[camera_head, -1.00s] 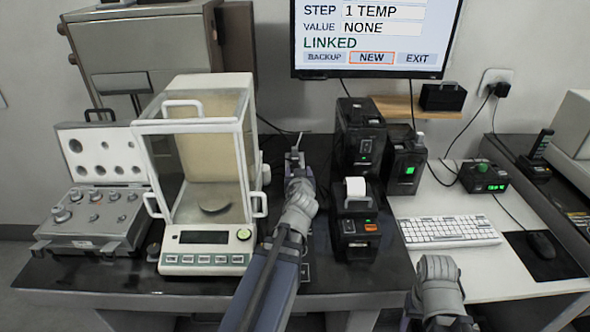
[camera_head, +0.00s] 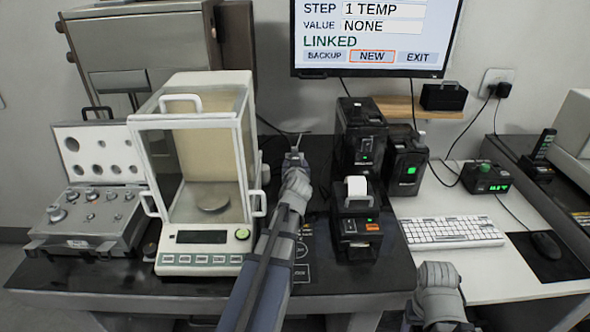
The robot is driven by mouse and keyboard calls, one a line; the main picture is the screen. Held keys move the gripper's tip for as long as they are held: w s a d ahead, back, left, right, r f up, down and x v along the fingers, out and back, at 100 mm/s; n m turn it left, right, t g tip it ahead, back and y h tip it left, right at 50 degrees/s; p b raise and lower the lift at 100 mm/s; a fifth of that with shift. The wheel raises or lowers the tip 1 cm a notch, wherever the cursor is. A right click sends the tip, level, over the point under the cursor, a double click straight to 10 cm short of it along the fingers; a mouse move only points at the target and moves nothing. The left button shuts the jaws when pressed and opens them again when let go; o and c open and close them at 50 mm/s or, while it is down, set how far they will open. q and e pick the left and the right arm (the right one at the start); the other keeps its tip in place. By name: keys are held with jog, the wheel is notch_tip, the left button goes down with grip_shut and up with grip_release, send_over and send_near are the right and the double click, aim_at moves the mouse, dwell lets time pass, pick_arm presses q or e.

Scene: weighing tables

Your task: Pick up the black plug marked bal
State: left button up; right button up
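My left gripper (camera_head: 297,153) reaches over the dark table between the glass-walled balance and the black printer. Its fingertips are small and partly hidden by the wrist, so I cannot tell whether it is open or shut. A thin dark cable end lies right at the fingertips. I cannot make out a plug marked bal or any such lettering; it may be hidden at the gripper. My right gripper is not in view; only my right wrist shows low at the right.
The balance (camera_head: 203,238) stands just left of my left arm. The printer (camera_head: 357,226) and black boxes (camera_head: 361,137) stand to its right. A weight case (camera_head: 88,243) is at far left. A keyboard (camera_head: 452,231) lies on the white table. Dark table shows around labels (camera_head: 302,273).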

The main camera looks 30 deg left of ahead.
pick_arm(q)
grip_shut()
dwell(0.4)
jog(key=shift+r, duration=0.15)
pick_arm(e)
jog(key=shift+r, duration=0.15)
pick_arm(q)
notch_tip(320, 180, up, 10)
jog(key=p, duration=1)
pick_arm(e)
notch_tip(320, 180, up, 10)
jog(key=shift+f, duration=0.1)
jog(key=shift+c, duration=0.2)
